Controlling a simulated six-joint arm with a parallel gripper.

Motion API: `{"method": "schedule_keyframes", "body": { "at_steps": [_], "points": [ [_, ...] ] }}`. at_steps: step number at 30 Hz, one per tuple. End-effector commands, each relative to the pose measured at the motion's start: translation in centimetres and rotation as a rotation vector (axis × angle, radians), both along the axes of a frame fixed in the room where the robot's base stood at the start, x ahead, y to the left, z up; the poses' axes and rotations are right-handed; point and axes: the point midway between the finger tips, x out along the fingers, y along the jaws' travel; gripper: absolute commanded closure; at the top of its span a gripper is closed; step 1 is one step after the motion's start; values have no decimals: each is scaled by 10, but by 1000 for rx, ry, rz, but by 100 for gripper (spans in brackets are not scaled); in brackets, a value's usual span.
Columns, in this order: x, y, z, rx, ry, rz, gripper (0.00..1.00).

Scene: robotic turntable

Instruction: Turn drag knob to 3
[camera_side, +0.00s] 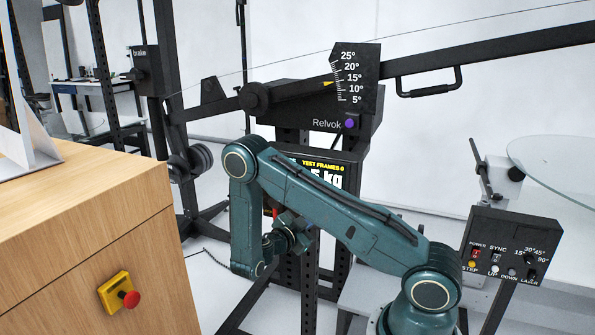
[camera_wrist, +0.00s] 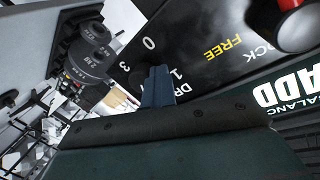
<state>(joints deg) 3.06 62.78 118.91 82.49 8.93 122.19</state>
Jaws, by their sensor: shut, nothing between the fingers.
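In the wrist view, my gripper (camera_wrist: 158,75) is shut and empty, its blue-grey fingertips in front of a black panel (camera_wrist: 195,45). The panel carries white marks 0, 3 and 1 and a partly covered label starting "DR". A dark rounded shape, apparently the drag knob (camera_wrist: 138,76), shows just left of the fingertips among these marks. My fingers partly hide it, so I cannot tell its setting or whether they touch it. In the side view, my gripper (camera_side: 290,235) is low beside the dark stand, and the drag knob is hidden there.
A lever with a red and black end (camera_wrist: 297,22) is by the "LOCK FREE" label. The side view shows a wooden cabinet (camera_side: 85,220), a boom (camera_side: 490,55) and a control box (camera_side: 510,245).

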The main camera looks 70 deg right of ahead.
Motion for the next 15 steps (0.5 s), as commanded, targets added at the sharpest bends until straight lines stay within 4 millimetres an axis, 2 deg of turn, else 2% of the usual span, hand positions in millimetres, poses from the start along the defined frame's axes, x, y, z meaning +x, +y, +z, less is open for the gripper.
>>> {"method": "schedule_keyframes", "body": {
  "at_steps": [15],
  "points": [
    [-5,-1,8,-1,5,-8,100]
  ]
}}
